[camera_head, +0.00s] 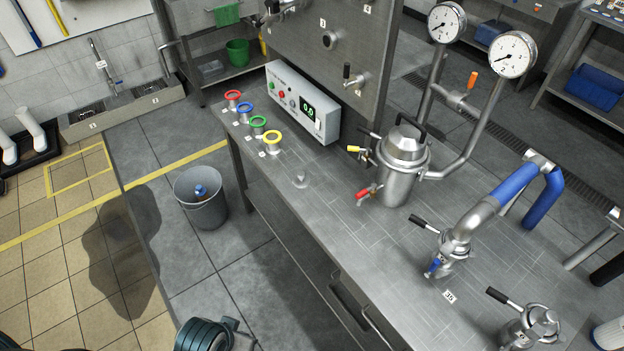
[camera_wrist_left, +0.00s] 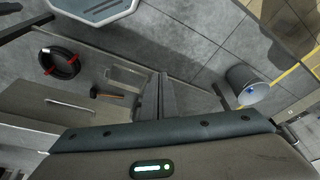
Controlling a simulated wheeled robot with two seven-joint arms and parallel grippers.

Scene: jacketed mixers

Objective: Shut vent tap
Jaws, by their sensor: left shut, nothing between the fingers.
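A steel jacketed vessel (camera_head: 403,165) with a domed lid stands on the steel bench. A yellow-handled tap (camera_head: 355,149) and a red-handled tap (camera_head: 364,193) stick out from its left side. An orange handle (camera_head: 473,80) sits on the pipework under the two gauges. A blue-handled tap (camera_head: 434,266) is on a smaller fitting nearer the front. I cannot tell which tap is the vent tap. My left gripper (camera_wrist_left: 163,82) shows in the left wrist view with its fingers together, empty, and away from the taps. My right gripper is not in view.
Gauges (camera_head: 512,54) rise on pipes behind the vessel. Black-handled fittings (camera_head: 520,328), a blue-sleeved pipe (camera_head: 515,182) and a control box (camera_head: 302,103) crowd the bench (camera_head: 330,215). A grey bucket (camera_head: 201,205) stands on the floor. The bench's front left is mostly clear.

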